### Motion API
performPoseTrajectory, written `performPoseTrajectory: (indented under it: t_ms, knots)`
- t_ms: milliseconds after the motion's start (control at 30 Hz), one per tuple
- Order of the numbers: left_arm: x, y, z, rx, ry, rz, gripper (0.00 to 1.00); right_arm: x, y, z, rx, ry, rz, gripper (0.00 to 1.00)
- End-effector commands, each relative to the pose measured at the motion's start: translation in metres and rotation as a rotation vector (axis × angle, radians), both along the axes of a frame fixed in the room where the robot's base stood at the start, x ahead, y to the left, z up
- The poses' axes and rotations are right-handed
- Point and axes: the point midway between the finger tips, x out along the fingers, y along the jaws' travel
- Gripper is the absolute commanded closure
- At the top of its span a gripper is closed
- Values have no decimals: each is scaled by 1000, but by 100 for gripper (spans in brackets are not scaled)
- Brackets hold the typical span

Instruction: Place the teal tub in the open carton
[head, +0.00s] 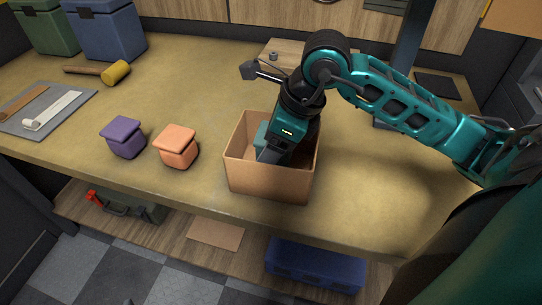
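The open carton (270,182) stands upright near the front edge of the workbench. My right arm reaches in from the right, and my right gripper (268,154) points down inside the carton. The teal tub (262,136) shows only in part inside the carton, just left of and against the gripper. The carton's front wall and the gripper hide the rest of it. The fingertips are mostly hidden, so I cannot tell whether they grip the tub. My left gripper is not in view.
An orange tub (176,147) and a purple tub (124,138) stand left of the carton. A mallet (115,73), a grey mat (75,98) with tools, and green (45,28) and blue bins (103,30) lie farther left. The bench (205,85) behind the tubs is clear.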

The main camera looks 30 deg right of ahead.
Motion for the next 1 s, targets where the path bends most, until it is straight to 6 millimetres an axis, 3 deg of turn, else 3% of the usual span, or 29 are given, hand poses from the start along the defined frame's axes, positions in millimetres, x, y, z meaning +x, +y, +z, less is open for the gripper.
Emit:
performPoseTrajectory:
  t_ms: [200, 567, 600, 700, 1000]
  knots:
    - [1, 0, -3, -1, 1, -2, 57, 0, 0, -31, 1, 3, -1, 62]
    - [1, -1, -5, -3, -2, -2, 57, 0, 0, -35, 0, 0, 0, 62]
    - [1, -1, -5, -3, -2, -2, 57, 0, 0, -34, 0, 0, 0, 26]
    - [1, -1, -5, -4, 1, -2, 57, 0, 0, -33, 1, 1, 0, 17]
    - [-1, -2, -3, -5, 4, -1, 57, 0, 0, -30, 1, 1, 0, 17]
